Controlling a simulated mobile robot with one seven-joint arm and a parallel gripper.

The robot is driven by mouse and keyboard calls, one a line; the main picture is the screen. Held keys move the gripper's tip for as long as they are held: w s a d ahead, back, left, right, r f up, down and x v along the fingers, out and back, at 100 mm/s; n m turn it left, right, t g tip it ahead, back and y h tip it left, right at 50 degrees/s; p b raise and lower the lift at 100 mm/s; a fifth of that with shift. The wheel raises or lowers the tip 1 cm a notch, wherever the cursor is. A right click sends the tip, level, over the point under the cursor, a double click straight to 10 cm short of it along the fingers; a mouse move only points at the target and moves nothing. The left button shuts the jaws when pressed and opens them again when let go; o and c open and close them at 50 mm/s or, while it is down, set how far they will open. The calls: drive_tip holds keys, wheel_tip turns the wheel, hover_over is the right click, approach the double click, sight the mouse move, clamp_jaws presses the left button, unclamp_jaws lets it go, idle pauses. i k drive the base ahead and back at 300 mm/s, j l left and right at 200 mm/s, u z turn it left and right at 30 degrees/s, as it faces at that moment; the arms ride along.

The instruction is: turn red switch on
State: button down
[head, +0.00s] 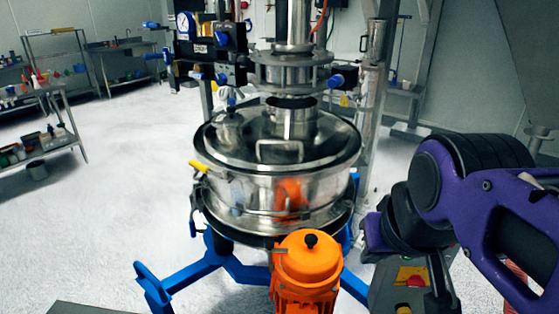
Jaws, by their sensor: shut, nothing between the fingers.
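The grey control box (385,284) stands at the lower right, beside the sifter. A red switch on a yellow plate (411,275) shows on its face, small and partly covered by my arm. I cannot tell the switch's position. My gripper (440,297) is the dark shape below my purple arm at the lower right. It is shut and empty, just right of the red switch in the picture. Whether it touches the box cannot be told.
The steel sifter (276,180) stands on a blue frame (195,275) in the middle, with an orange motor (306,265) in front. Shelves (45,130) stand at the far left. Open white floor (110,215) lies left of the sifter.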

sight(415, 281)
drive_tip(key=k+l+z, duration=0.1)
drive_tip(key=z, duration=0.65)
drive_tip(key=l, duration=0.1)
